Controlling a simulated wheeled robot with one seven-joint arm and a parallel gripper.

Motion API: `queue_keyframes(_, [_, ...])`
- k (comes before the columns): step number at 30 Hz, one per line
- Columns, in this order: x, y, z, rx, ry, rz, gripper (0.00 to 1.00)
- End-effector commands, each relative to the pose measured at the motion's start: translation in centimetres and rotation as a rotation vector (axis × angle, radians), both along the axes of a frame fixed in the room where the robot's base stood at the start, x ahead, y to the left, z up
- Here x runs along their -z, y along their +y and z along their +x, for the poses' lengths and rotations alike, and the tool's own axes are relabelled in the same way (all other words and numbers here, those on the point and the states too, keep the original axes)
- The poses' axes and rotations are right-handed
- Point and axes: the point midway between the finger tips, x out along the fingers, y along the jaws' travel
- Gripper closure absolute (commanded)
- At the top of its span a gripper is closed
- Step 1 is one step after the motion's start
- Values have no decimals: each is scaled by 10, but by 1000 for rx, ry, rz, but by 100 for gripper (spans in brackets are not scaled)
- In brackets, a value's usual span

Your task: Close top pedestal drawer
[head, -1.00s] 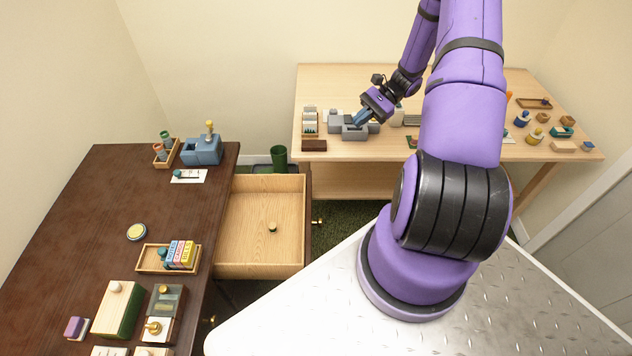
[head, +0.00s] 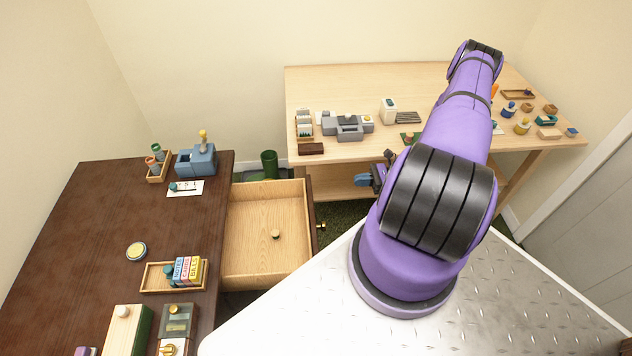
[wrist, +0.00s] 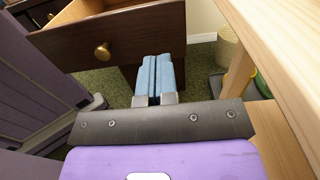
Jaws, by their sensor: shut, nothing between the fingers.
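The top pedestal drawer (head: 264,262) is pulled well out from the right side of the dark desk (head: 105,225). A small round object (head: 276,234) lies inside it. Its dark front with a brass knob (head: 321,225) faces right; in the wrist view the drawer front (wrist: 130,38) and the brass knob (wrist: 103,51) show at upper left. My gripper (head: 362,180) is right of the drawer front, partly hidden by my arm. In the wrist view its blue fingers (wrist: 153,72) are shut and empty, apart from the knob and to its right.
The light wooden table (head: 340,85) stands at the back right, its edge close to my gripper on the right in the wrist view. A green bin (head: 269,164) stands behind the drawer. A tray (head: 150,276) and other items lie on the desk.

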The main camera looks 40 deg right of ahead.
Motion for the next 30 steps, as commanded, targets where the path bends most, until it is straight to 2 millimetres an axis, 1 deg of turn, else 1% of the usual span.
queue_keyframes(4, [5, 4, 0, 12, 1, 11, 100])
queue_keyframes(8, [4, 16, 8, 12, 1, 11, 100])
queue_keyframes(21, [4, 82, 53, 10, 1, 11, 100])
queue_keyframes(27, [4, 106, 69, 10, 1, 11, 100])
queue_keyframes(30, [4, 112, 73, 11, 2, 10, 100])
